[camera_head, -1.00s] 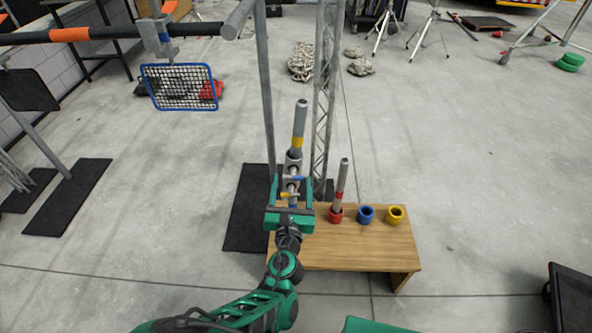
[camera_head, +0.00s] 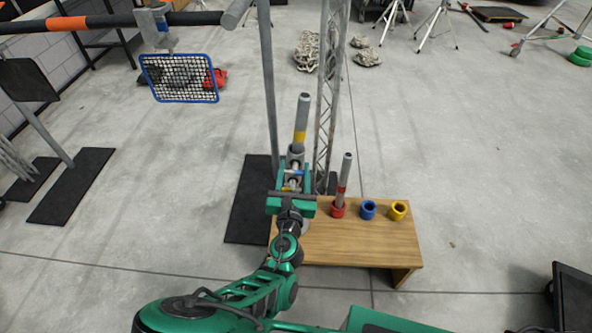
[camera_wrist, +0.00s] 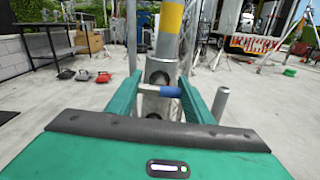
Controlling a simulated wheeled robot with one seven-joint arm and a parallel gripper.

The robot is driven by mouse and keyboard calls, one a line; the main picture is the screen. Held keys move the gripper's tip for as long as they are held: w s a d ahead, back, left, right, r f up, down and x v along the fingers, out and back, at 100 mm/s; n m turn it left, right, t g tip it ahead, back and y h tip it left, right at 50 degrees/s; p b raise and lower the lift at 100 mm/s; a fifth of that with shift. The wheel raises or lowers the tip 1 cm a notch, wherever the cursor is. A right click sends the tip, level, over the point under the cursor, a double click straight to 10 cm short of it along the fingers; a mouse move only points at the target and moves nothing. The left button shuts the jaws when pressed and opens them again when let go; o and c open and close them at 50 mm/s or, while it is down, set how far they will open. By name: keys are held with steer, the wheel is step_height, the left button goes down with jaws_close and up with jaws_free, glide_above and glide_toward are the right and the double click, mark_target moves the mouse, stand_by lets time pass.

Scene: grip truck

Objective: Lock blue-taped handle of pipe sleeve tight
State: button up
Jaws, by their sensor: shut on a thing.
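The grey pipe with a yellow band (camera_head: 300,130) stands upright in the grey metal pipe sleeve (camera_head: 296,153). In the wrist view the sleeve (camera_wrist: 160,72) is straight ahead, under the yellow band. The blue-taped handle (camera_wrist: 169,91) lies crosswise at the sleeve's front, between the green fingers of my gripper (camera_wrist: 160,97). My gripper is shut on this handle.
A wooden bench (camera_head: 355,245) stands right of my gripper, with a red holder (camera_head: 338,211) bearing a red-banded pipe, a blue ring (camera_head: 368,209) and a yellow ring (camera_head: 398,210). A lattice truss (camera_head: 327,100) and a stand pole (camera_head: 268,85) rise close behind.

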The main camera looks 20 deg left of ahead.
steer(key=shift+m, duration=0.3)
steer(key=m, duration=0.4)
steer(key=shift+d+f, duration=0.1)
steer(key=shift+d, duration=0.05)
steer(key=shift+d+f+m, duration=0.1)
steer(key=shift+m, duration=2)
steer(key=o, duration=1.1)
steer(key=shift+c, duration=0.2)
steer(key=v, duration=1)
steer(key=shift+s, duration=0.35)
steer(key=shift+d, duration=0.1)
